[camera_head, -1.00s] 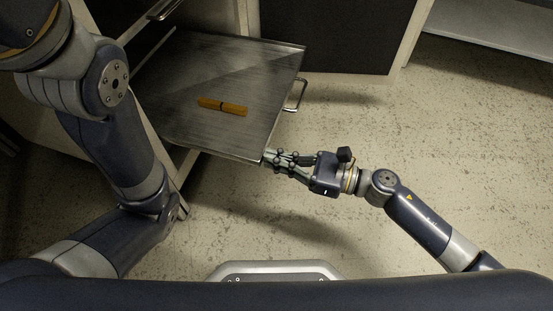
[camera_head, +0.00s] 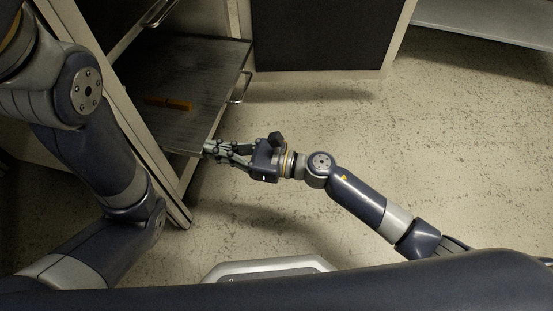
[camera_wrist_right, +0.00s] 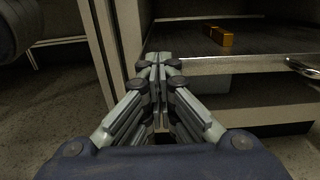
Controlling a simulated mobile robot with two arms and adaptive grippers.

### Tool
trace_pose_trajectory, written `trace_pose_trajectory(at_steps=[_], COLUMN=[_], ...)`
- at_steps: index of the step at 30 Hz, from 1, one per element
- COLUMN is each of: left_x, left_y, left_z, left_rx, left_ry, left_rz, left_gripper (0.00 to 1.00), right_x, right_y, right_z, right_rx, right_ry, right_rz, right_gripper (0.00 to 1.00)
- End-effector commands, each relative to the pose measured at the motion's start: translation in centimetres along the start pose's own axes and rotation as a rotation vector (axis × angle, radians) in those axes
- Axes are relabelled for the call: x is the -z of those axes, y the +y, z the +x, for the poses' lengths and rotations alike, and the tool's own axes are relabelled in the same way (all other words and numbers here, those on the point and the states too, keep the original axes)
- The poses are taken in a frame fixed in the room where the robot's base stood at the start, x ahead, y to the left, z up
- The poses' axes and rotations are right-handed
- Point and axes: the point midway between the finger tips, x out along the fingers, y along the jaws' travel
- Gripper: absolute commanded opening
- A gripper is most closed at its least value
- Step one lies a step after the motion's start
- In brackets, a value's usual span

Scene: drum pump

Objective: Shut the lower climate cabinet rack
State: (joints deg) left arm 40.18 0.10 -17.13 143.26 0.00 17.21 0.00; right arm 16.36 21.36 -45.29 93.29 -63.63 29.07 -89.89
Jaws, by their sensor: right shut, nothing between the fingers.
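The lower rack (camera_head: 215,85) is a dark metal shelf that is partly slid out of the climate cabinet (camera_head: 150,155). A bar handle (camera_head: 240,88) sits on its front edge. An orange-brown bar (camera_head: 168,103) lies on the rack. My right gripper (camera_head: 208,148) is shut and empty, its fingertips at the near front corner of the rack. In the right wrist view the shut fingertips (camera_wrist_right: 158,60) are at the rack's front edge (camera_wrist_right: 230,66); whether they touch cannot be told. My left arm (camera_head: 95,150) comes in from the left, but its gripper is out of view.
Another handle (camera_head: 160,12) shows above, higher on the cabinet. A dark-fronted cabinet (camera_head: 325,35) stands behind the rack, and a grey shelf (camera_head: 490,35) is at the top right. The speckled floor (camera_head: 430,140) on the right is clear.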

Motion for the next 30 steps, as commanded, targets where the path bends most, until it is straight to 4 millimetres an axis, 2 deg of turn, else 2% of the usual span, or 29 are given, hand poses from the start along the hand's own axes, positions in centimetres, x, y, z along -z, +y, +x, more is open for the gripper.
trace_pose_trajectory(at_steps=[1, 6, 12, 18, 30], left_x=[0.0, 0.1, 0.2, 0.2, 0.2], left_y=[0.0, 0.1, 0.1, 0.2, 0.2], left_z=[-0.1, -0.4, -0.6, -0.7, -0.7], left_rx=[0.0, 0.0, 0.0, 0.0, 0.002], left_ry=[0.0, -0.001, -0.001, -0.001, -0.001], left_rz=[0.0, -0.001, -0.001, -0.001, -0.002], left_gripper=[0.4, 0.4, 0.4, 0.4, 0.4], right_x=[-0.1, 0.0, 0.0, 0.0, 0.0], right_y=[0.0, 0.0, 0.0, 0.0, -0.1], right_z=[1.4, 4.6, 6.9, 7.8, 7.9], right_rx=[-0.001, 0.0, 0.0, 0.001, 0.001], right_ry=[-0.003, -0.001, -0.001, 0.0, 0.0], right_rz=[0.0, -0.001, 0.0, 0.0, 0.0], right_gripper=[0.0, 0.0, 0.0, 0.0, 0.0])
